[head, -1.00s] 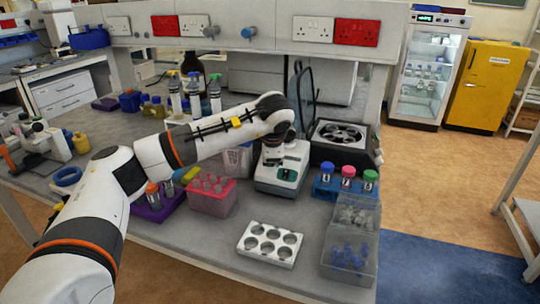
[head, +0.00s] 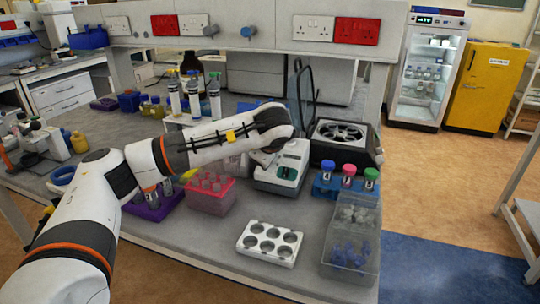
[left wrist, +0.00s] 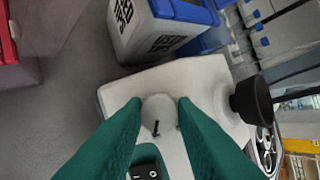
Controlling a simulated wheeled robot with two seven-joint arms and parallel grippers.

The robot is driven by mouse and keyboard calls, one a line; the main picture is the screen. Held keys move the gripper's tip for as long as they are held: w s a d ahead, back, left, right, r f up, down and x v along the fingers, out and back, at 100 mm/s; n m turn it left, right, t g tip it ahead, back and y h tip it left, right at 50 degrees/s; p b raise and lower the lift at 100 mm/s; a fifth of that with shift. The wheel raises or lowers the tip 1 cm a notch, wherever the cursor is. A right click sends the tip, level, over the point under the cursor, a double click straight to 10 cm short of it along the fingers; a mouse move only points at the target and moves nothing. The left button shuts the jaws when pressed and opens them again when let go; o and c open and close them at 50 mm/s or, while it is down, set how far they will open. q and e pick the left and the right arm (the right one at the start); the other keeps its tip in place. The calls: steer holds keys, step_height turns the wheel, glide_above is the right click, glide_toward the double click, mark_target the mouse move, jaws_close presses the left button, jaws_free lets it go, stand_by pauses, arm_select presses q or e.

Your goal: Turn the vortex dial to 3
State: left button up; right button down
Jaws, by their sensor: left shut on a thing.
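The vortex mixer (head: 290,160) is a pale box with a green panel on the bench, partly covered by my left wrist in the head view. In the left wrist view its white body (left wrist: 205,85) carries a round, pale dial (left wrist: 158,114) with a dark pointer mark. A black cup (left wrist: 252,100) sticks out to the right. My left gripper (left wrist: 160,104) has its two green fingers on either side of the dial, shut on it. A black switch (left wrist: 146,172) marked O and I shows below the dial. The dial's numbers cannot be read. My right gripper is not in view.
A pink tube rack (head: 210,195) stands left of the mixer. A blue rack with capped tubes (head: 327,186) and a centrifuge (head: 345,140) stand to its right. A white six-hole tray (head: 268,262) and clear bins (head: 350,270) lie in front. Bare bench shows left of the tray.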

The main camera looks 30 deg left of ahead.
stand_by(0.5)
arm_select(q)
steer(key=o, duration=1)
steer(key=v, duration=1.2)
steer(key=shift+b, duration=0.4)
steer(key=shift+s+f, duration=0.1)
